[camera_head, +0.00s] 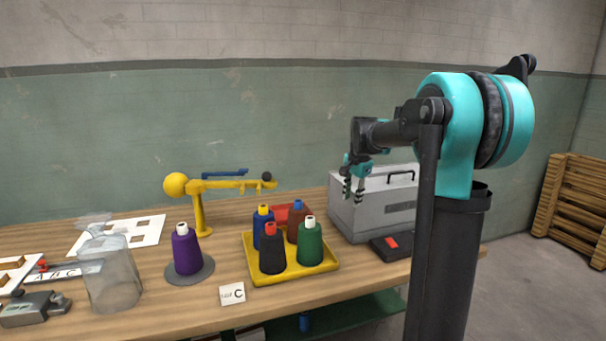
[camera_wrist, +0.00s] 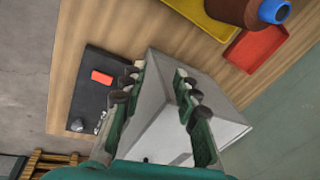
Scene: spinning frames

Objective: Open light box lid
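The light box (camera_head: 374,212) is a grey metal case at the right end of the wooden table. Its lid (camera_head: 385,184) looks shut, and a dark carrying handle (camera_head: 401,174) shows on it. My gripper (camera_head: 353,194) points down at the left end of the box, with its fingertips in front of the upper part in the head view. In the wrist view, the grey box (camera_wrist: 160,104) shows between and beyond my spread fingers (camera_wrist: 157,84). The gripper is open and empty. Whether a fingertip touches the box cannot be told; the handle is not clear in the wrist view.
A dark flat pad with a red patch (camera_head: 390,248) lies in front of the box. A yellow tray (camera_head: 262,278) of thread cones and a red tray (camera_head: 281,213) stand to its left. A yellow winder (camera_head: 199,212) stands farther left. The wall is behind.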

